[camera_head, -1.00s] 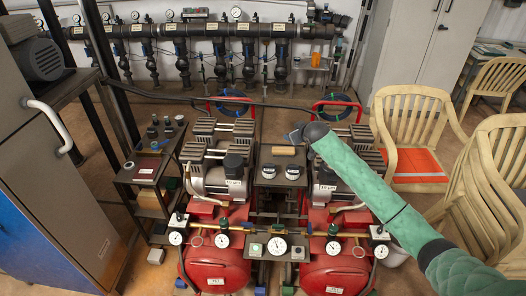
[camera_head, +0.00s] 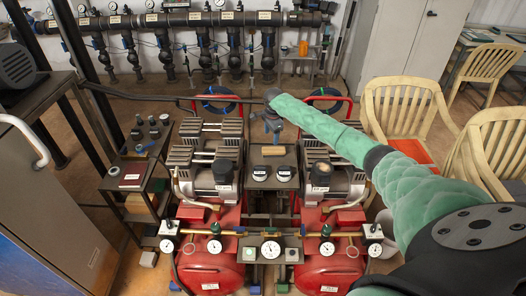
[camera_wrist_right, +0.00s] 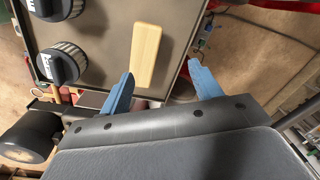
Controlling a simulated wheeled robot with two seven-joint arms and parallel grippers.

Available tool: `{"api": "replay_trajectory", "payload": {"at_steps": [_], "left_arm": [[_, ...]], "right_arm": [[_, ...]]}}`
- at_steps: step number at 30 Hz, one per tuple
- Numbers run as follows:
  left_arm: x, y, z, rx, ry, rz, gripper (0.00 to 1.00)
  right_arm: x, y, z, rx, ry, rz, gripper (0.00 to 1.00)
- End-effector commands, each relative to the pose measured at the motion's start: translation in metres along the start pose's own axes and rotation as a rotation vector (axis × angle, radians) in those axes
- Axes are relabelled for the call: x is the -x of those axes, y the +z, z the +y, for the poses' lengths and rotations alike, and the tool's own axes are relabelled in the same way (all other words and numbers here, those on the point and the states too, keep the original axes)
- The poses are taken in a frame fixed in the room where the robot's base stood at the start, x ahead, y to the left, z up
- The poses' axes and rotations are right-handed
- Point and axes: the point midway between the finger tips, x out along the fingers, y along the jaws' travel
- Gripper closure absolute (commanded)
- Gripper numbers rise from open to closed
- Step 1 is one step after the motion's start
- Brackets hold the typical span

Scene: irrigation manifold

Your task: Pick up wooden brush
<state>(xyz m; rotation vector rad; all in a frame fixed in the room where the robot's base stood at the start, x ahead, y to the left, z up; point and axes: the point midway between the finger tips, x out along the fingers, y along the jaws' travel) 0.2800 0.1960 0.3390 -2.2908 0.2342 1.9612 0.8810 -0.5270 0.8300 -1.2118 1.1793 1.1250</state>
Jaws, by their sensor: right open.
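The wooden brush (camera_head: 273,150), a small tan block, lies on a dark flat panel (camera_head: 260,183) between the two compressors, behind two black-and-white knobs. My right gripper (camera_head: 272,125) hangs over the panel, just behind the brush in the head view. In the right wrist view its blue fingers (camera_wrist_right: 160,73) are spread apart and empty. There the brush (camera_wrist_right: 146,55) lies beyond the fingertips, nearer the left finger, with its long side running roughly along the finger direction. No bristles can be made out. My left gripper is out of view.
Red compressors (camera_head: 213,265) with gauges and valves stand on both sides of the panel. The two knobs (camera_wrist_right: 62,63) stand up close to the brush. Red tube handles (camera_head: 327,98) rise behind. A small cart (camera_head: 130,176) is at left, pale chairs (camera_head: 405,105) at right.

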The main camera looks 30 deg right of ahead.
Motion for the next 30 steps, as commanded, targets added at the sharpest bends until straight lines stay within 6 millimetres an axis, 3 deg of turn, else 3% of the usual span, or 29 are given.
{"api": "replay_trajectory", "payload": {"at_steps": [6,10,30], "left_arm": [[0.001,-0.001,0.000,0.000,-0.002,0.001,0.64],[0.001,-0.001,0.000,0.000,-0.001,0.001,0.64],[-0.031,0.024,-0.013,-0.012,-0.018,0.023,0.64]], "right_arm": [[0.001,0.001,0.013,-0.322,0.070,0.007,0.36],[0.001,0.001,0.014,-0.427,0.074,0.014,0.36],[-0.042,0.000,0.022,-0.463,0.073,0.017,0.36]]}}
